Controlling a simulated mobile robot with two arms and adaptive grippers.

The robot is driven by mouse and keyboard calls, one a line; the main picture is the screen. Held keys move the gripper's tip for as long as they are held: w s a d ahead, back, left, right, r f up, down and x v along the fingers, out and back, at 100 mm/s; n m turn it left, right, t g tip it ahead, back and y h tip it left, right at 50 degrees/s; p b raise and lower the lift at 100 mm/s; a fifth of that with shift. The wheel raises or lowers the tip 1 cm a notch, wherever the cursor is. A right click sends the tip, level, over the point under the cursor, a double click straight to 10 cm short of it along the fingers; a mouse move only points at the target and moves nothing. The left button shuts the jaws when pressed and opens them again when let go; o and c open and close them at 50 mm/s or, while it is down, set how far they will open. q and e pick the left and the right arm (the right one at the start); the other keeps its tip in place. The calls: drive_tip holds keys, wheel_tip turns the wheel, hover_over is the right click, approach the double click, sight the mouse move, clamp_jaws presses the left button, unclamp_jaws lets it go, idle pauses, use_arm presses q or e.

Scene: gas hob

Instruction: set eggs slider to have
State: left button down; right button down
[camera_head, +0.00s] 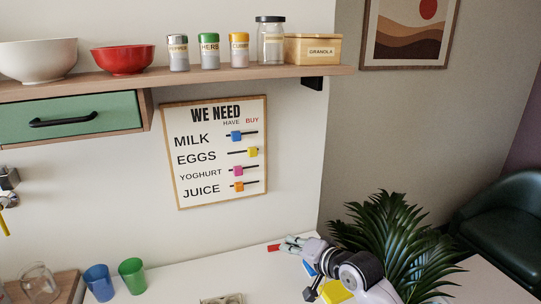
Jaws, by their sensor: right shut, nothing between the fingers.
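A framed "WE NEED" board (190,177) hangs on the white wall below the shelf, with HAVE and BUY columns. The yellow eggs slider (253,152) sits at the right end of its track, on the BUY side. The blue milk slider (236,135), pink yoghurt slider (237,170) and orange juice slider (238,186) sit further left, on the HAVE side. My right gripper (287,244) is shut and empty, low over the counter, below and right of the board and apart from it. My left gripper is not in view.
A wooden shelf (210,74) with bowls and jars juts out above the board. A plant (400,245) stands right of my right arm. Blue (98,281) and green (132,275) cups stand on the counter (185,280). The space before the board is clear.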

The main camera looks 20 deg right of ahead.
sight(264, 151)
drive_tip(key=w+d+r+m+t, duration=0.2)
drive_tip(key=w+d+r+m, duration=0.1)
drive_tip(key=r, duration=0.6)
drive_tip(key=w+d+r+m+t, duration=0.2)
drive_tip(key=w+r, duration=0.3)
drive_tip(key=r, duration=0.4)
drive_tip(key=shift+w+d+m+t+y, duration=0.35)
drive_tip(key=shift+d+m, duration=0.25)
drive_tip(key=shift+d, duration=0.3)
drive_tip(key=shift+f, duration=0.1)
drive_tip(key=p+x, duration=0.2)
drive_tip(key=x, duration=0.8)
drive_tip(key=shift+a, duration=0.15)
drive_tip(key=a+p, duration=0.2)
drive_tip(key=shift+a, duration=0.3)
drive_tip(key=shift+s+a+f, duration=0.1)
drive_tip(key=shift+s+a, duration=0.05)
drive_tip(key=shift+a, duration=0.45)
